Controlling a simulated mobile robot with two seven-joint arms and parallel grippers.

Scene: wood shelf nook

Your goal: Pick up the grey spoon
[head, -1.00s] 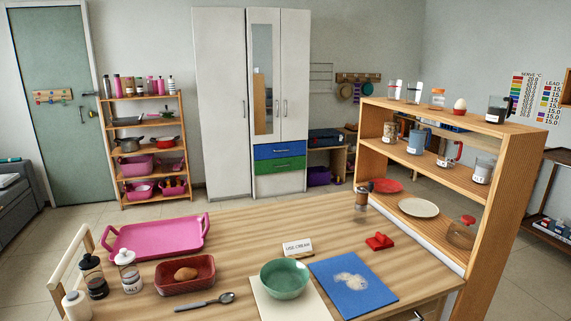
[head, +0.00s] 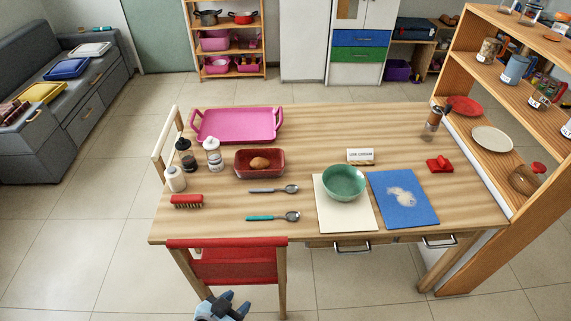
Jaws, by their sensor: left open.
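The grey spoon (head: 268,190) lies flat on the wooden table, in front of the dark red dish, with its bowl to the right. A second spoon with a teal handle (head: 265,217) lies nearer the table's front edge. My left gripper (head: 223,300) shows at the bottom of the head view, in front of the red-backed chair and well short of the grey spoon. It is open, and I see nothing in it. My right gripper is out of view.
A red chair back (head: 227,262) stands against the table's front edge. A red brush (head: 187,201) and shakers (head: 213,156) are left of the spoons. A green bowl (head: 344,183) on a cream board (head: 347,221) is right. Bare wood surrounds both spoons.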

